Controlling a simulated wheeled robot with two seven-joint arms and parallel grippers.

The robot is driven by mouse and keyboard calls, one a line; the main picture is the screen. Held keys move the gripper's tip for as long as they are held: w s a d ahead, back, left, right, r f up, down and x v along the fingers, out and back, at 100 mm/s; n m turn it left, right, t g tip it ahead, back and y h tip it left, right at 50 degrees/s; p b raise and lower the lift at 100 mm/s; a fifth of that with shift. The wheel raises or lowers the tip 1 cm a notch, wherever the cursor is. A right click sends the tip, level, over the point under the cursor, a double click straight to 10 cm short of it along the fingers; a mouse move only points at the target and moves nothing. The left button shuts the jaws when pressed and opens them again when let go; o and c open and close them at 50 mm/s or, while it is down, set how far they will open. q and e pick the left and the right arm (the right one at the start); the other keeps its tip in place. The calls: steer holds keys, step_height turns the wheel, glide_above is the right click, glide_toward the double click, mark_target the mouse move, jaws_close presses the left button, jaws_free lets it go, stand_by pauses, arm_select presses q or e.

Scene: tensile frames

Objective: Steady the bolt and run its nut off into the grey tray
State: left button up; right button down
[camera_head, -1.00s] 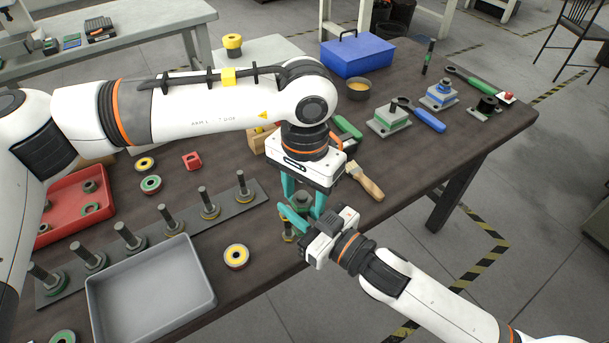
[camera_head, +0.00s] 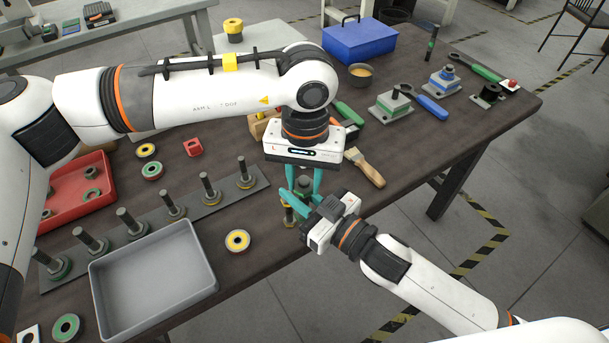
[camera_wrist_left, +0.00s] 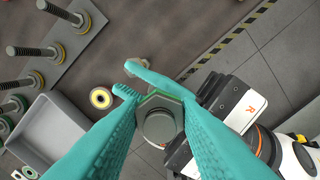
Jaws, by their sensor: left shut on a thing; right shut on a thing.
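My left gripper (camera_head: 303,184) points down over the table's front edge, its teal fingers shut on a grey hexagonal nut with a green band (camera_wrist_left: 162,118). The round end of the bolt (camera_wrist_left: 159,126) shows in the nut's middle. My right gripper (camera_head: 308,208) comes in from the lower right, just below the left one, and is shut on the bolt. Its fingers hide most of the shank. The grey tray (camera_head: 150,290) lies to the left at the front of the table and looks empty; it also shows in the left wrist view (camera_wrist_left: 52,128).
A rail (camera_head: 190,212) with several upright studs stands behind the tray. A yellow-centred ring (camera_head: 238,240) lies between tray and grippers. A red bin (camera_head: 103,160) is at the left. A brush (camera_head: 366,168), fixtures (camera_head: 392,107) and a blue toolbox (camera_head: 358,42) stand further back.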

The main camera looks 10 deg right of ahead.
arm_select(q)
steer(key=n, duration=0.7)
steer(key=shift+s+d+r, duration=0.1)
steer(key=shift+s+d, duration=0.05)
steer(key=shift+d, duration=0.1)
steer(key=n, duration=0.6)
steer(key=shift+r+n, duration=0.1)
steer(key=shift+n, duration=0.3)
steer(key=n, duration=0.6)
steer(key=shift+w+a+r+n, duration=0.1)
steer(key=shift+w+a+n, duration=0.1)
steer(key=shift+n, duration=0.1)
steer(key=n, duration=0.8)
steer(key=shift+a+r+n, duration=0.1)
steer(key=shift+a+n, duration=0.05)
steer(key=shift+n, duration=0.15)
steer(key=n, duration=0.6)
steer(key=shift+a+r+n, duration=0.1)
steer(key=shift+a+n, duration=0.05)
steer(key=shift+n, duration=0.15)
steer(key=n, duration=0.6)
steer(key=shift+n, duration=0.3)
steer(key=n, duration=0.6)
steer(key=shift+s+r+n, duration=0.1)
steer(key=shift+n, duration=0.2)
steer(key=n, duration=0.7)
steer(key=shift+s, duration=0.2)
